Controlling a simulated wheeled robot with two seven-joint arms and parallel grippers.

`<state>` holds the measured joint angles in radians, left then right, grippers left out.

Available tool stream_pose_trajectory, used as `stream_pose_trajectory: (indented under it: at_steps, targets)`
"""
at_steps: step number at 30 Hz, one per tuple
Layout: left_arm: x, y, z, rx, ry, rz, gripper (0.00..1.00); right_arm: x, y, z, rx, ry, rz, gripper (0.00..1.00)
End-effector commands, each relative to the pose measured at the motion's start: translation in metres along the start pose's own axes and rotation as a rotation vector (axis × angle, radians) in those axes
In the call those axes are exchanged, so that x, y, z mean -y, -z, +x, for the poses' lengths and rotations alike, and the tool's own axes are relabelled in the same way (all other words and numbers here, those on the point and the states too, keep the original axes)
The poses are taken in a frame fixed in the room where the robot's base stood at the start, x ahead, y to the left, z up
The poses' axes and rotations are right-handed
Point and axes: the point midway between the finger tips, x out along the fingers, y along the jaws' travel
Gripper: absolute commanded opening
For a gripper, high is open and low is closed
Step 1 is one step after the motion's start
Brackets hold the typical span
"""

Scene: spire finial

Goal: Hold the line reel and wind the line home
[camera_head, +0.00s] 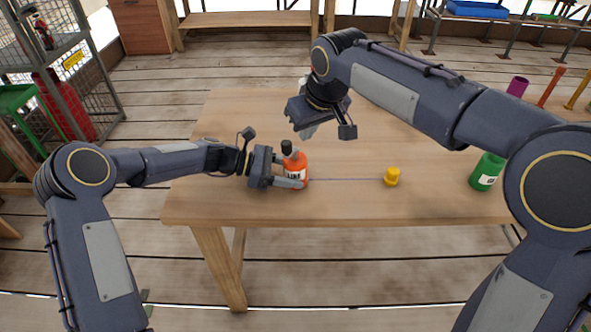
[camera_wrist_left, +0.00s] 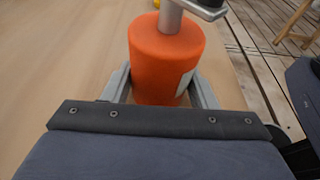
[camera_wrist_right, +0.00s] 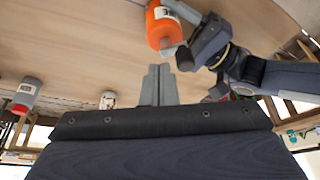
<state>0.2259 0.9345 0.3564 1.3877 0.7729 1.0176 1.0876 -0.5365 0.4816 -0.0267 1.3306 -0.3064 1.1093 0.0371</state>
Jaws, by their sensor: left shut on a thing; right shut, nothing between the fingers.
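The orange line reel (camera_head: 296,168) stands upright on the table, with a white label reading LINE. My left gripper (camera_head: 300,182) is shut around its lower body from the left; the left wrist view shows the reel (camera_wrist_left: 165,60) between both fingers. A grey crank post (camera_wrist_left: 171,18) with a black knob (camera_head: 286,147) tops the reel. A thin line (camera_head: 345,179) runs right from the reel to a yellow piece (camera_head: 391,177) on the table. My right gripper (camera_wrist_right: 158,85) is shut and empty, apart from the reel; in the head view it hangs above and behind it.
A green labelled container (camera_head: 487,171) stands at the table's right. Purple (camera_head: 517,87), orange (camera_head: 551,88) and yellow (camera_head: 577,90) upright things stand at the far right. The table (camera_head: 240,115) is bare at back left and along the front edge.

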Motion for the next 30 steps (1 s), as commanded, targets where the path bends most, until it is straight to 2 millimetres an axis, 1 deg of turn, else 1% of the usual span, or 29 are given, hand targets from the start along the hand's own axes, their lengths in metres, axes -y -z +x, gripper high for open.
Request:
stream_pose_trajectory:
  at_steps: [3, 8, 30]
  targets:
    - [0.0, 0.0, 0.0, 0.0, -0.001, 0.0, 0.4, 0.0, -0.004, 0.01, 0.002, 0.0, 0.0, 0.0]
    - [0.0, 0.0, 0.0, 0.0, -0.001, 0.0, 0.4, 0.0, -0.007, 0.016, 0.0, 0.0, 0.0, 0.0]
    - [0.0, 0.0, 0.0, 0.0, -0.001, 0.0, 0.4, 0.0, -0.007, 0.016, 0.0, 0.0, 0.0, 0.0]
